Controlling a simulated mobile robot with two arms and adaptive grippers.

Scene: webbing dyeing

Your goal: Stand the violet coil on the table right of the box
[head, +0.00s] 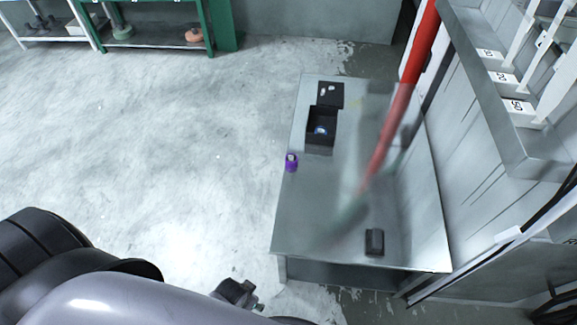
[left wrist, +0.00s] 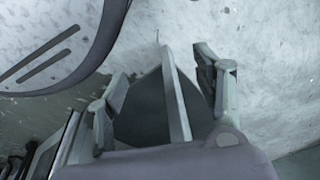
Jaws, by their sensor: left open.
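The violet coil (head: 291,163) is on the table (head: 330,205) at its left edge, nearer to me than the box and a little left of it. It looks upright, with a pale top. The black box (head: 311,143) is open and has a small blue and white item (head: 320,130) inside. My left gripper (head: 237,292) is low in the head view, in front of and left of the table, apart from the coil. In the left wrist view its fingers (left wrist: 163,75) are spread and empty, over the floor. My right gripper does not show.
A black panel (head: 331,95) with small white pieces lies behind the box. A dark block (head: 374,242) sits near the table's front edge. A blurred red pole (head: 408,85) crosses above the table's right part. A rack (head: 510,85) stands at right. The table's middle is bare.

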